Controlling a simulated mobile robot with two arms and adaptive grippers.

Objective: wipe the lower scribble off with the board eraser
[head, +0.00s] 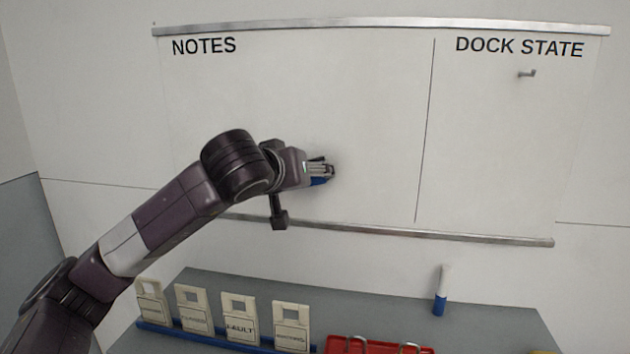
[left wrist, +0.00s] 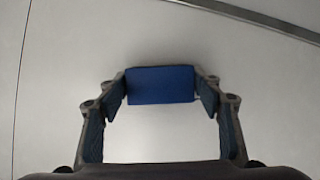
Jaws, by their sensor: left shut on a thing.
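My left gripper (head: 328,171) is at the whiteboard (head: 375,110), in the lower part of the NOTES section. It is shut on the blue board eraser (head: 319,182), which is at the board's surface; I cannot tell for sure whether it touches. In the left wrist view the eraser (left wrist: 160,84) sits between the two fingers of the gripper (left wrist: 161,86). No scribble shows on the visible part of the board; my arm hides some of its lower left. My right gripper is not in view.
A metal ledge (head: 450,236) runs along the board's bottom edge. A small hook (head: 527,73) is under DOCK STATE. On the grey table (head: 375,301) are a marker with a blue end (head: 440,290), several label cards in a blue rack (head: 205,338) and a red tray (head: 375,345).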

